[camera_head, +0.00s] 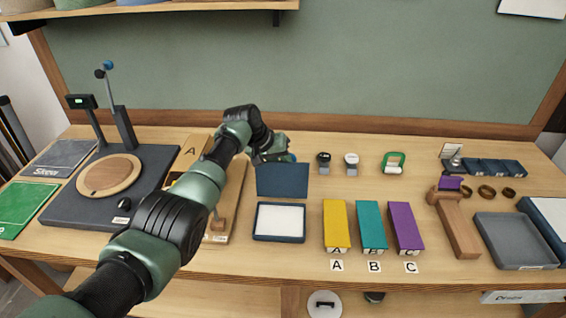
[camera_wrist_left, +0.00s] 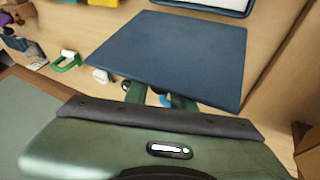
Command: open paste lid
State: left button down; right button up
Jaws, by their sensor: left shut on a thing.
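The paste box (camera_head: 256,222) is a shallow dark blue tray with a white filling, on the table in front of me. Its flat blue lid (camera_head: 283,181) stands raised at the back of the box, its face toward the head camera. My left gripper (camera_head: 289,158) is behind the lid's upper edge, partly hidden by it, and shut on the lid. In the left wrist view the lid (camera_wrist_left: 175,52) fills the upper middle and covers part of the fingers (camera_wrist_left: 160,97). The box's rim shows at the top edge of that view. My right gripper is not in view.
Yellow, teal and purple blocks (camera_head: 405,226) labelled A, B and C stand right of the box. A grey tray (camera_head: 514,241) is at right.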

pick_arm(q)
jog(key=shift+f, duration=0.2)
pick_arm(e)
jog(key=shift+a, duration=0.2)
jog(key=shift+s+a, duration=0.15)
pick_arm(q)
jog(key=c, duration=1.2)
grip_release()
jog(key=shift+f, duration=0.1)
jog(key=shift+w, duration=0.15)
jog(key=shift+s+a+r, duration=0.2)
jog(key=shift+r, duration=0.35)
jog(key=v, duration=0.6)
jog(key=shift+a+r+b, duration=0.15)
jog(key=shift+r+b, duration=0.05)
jog(key=shift+b, duration=0.15)
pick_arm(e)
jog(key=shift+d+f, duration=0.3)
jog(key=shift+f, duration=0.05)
pick_arm(q)
jog(key=shift+s, duration=0.1)
